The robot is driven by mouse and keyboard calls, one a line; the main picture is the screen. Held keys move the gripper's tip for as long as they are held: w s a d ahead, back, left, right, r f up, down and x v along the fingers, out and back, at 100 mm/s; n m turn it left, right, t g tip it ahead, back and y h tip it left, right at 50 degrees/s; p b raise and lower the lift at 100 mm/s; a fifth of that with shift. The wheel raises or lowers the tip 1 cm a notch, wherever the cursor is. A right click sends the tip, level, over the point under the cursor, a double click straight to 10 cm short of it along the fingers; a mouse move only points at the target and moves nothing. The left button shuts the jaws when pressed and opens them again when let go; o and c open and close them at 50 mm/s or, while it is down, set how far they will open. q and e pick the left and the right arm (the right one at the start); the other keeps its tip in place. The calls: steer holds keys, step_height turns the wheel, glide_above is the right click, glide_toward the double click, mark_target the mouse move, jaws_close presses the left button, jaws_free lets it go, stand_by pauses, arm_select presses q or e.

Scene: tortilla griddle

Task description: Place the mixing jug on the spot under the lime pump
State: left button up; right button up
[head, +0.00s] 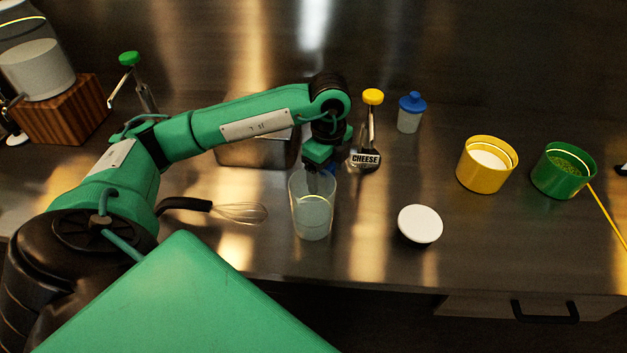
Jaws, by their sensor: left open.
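The mixing jug (312,212) is a clear, tall cup standing upright near the counter's front edge, in the middle of the head view. My left gripper (321,172) is open and points down at the jug's rim; its fingertips are dark and hard to make out, and I cannot tell whether they touch the jug. A green-capped pump bottle (130,60), which looks like the lime pump, stands at the back left. Its lower part and the spot under it are largely hidden behind my left arm. My right gripper is not in view.
A whisk (238,212) lies left of the jug. A metal pan (255,152) and a yellow-capped cheese pump (372,98) stand behind. A white round lid (420,224), blue-capped bottle (410,118), yellow tub (484,178) and green tub (558,182) are right. A wooden block (60,118) stands far left.

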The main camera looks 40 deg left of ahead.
arm_select(q)
steer(key=shift+f, duration=0.2)
steer(key=shift+r, duration=0.1)
steer(key=c, duration=1.5)
